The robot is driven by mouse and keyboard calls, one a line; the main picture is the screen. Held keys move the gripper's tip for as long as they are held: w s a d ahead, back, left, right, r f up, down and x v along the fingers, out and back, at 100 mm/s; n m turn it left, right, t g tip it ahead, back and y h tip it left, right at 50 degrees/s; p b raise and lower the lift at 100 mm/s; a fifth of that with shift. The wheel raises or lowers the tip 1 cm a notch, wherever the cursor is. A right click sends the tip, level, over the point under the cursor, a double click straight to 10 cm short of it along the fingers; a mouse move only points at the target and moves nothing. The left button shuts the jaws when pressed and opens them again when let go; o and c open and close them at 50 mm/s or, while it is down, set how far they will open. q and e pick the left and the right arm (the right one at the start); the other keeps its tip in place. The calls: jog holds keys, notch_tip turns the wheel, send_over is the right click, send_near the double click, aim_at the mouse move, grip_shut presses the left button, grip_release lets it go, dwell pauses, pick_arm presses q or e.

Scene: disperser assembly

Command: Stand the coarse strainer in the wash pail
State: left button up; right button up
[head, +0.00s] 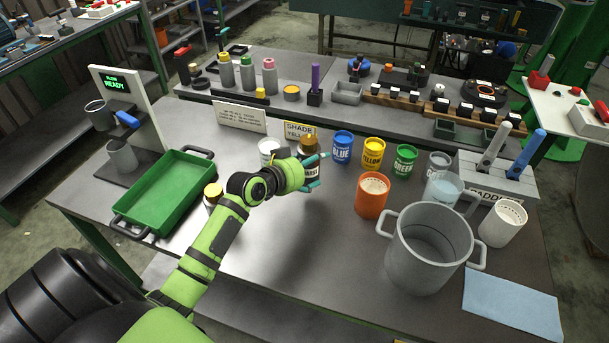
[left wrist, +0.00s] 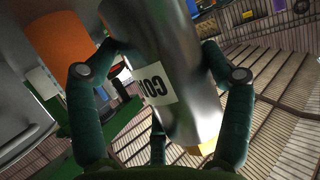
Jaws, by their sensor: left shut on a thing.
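My left gripper (head: 311,172) is shut on a metal can (head: 309,148) with a brown-gold lid, near the middle of the table. In the left wrist view the can (left wrist: 165,85) is tilted between the fingers, its white label partly reading "COU". An orange cup (head: 371,196) with a pale, speckled top and a white cup (head: 501,224) with a dotted rim stand to the right. I cannot tell which is the coarse strainer. A large grey two-handled pot (head: 425,262) and a vessel with pale blue contents (head: 443,190) stand there; no wash pail label is readable. My right gripper is out of view.
Blue (head: 343,148), yellow (head: 373,153) and green (head: 404,160) cans stand behind the orange cup. A paddle rack (head: 510,183) is at right, a blue cloth (head: 512,304) at front right. A green tray (head: 168,190) and a gold-lidded can (head: 212,194) are left. The front middle table is clear.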

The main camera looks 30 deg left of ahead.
pick_arm(q)
jog(key=shift+w+a+f, duration=0.25)
jog(key=shift+a, duration=0.3)
jog(key=shift+w+a+f, duration=0.2)
jog(key=shift+a+f, duration=0.05)
jog(key=shift+a, duration=0.3)
jog(key=shift+f, duration=2)
jog(key=shift+f, duration=0.15)
jog(key=o, duration=1.6)
jog(key=shift+s+f, duration=0.1)
jog(key=shift+s, duration=0.1)
